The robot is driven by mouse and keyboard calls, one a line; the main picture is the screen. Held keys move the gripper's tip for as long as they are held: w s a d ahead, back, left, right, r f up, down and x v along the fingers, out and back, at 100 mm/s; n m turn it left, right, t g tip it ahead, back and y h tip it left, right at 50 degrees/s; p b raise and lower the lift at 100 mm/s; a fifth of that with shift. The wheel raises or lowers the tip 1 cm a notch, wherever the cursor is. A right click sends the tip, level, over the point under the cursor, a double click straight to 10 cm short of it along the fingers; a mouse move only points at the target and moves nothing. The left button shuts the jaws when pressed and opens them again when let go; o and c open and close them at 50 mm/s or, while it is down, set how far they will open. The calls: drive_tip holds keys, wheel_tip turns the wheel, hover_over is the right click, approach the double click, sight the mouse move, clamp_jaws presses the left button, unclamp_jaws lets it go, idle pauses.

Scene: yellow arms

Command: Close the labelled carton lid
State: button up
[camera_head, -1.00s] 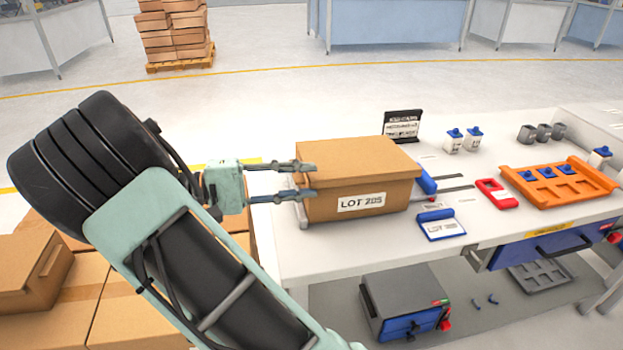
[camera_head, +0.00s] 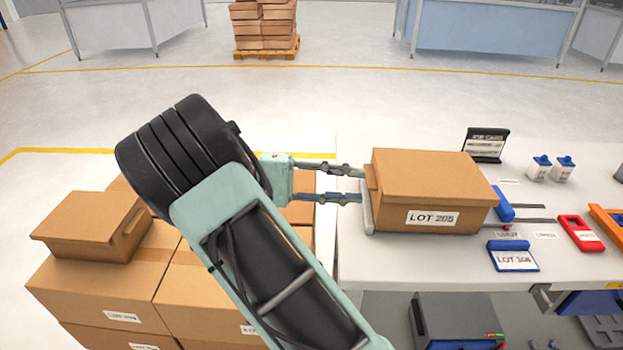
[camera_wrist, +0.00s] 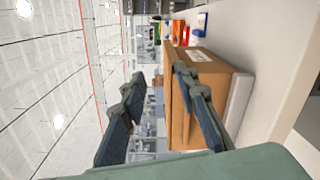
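The brown carton marked LOT 205 (camera_head: 432,217) stands upright on the white workbench. Its lid (camera_head: 430,172) lies over the top and looks shut or nearly so; I cannot tell if it is fully down. My gripper (camera_head: 361,184) is open at the carton's left side, with its two fingers pointing right. The fingertips are close to the carton's left face; contact is unclear. In the wrist view the carton (camera_wrist: 212,100) sits at the right, with one finger overlapping it and the other apart to the left. Nothing is held between the fingers.
The white workbench (camera_head: 400,262) has a job card stand (camera_head: 485,145) behind the carton. A blue LOT label holder (camera_head: 512,256), a red holder (camera_head: 580,233) and white bottles (camera_head: 563,169) stand to the right. Stacked cartons (camera_head: 120,290) fill the floor at left.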

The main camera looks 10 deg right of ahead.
drive_tip(key=p+v, duration=0.1)
drive_tip(key=v, duration=0.6)
drive_tip(key=shift+a+p, duration=0.15)
drive_tip(key=shift+p, duration=0.15)
idle(0.8)
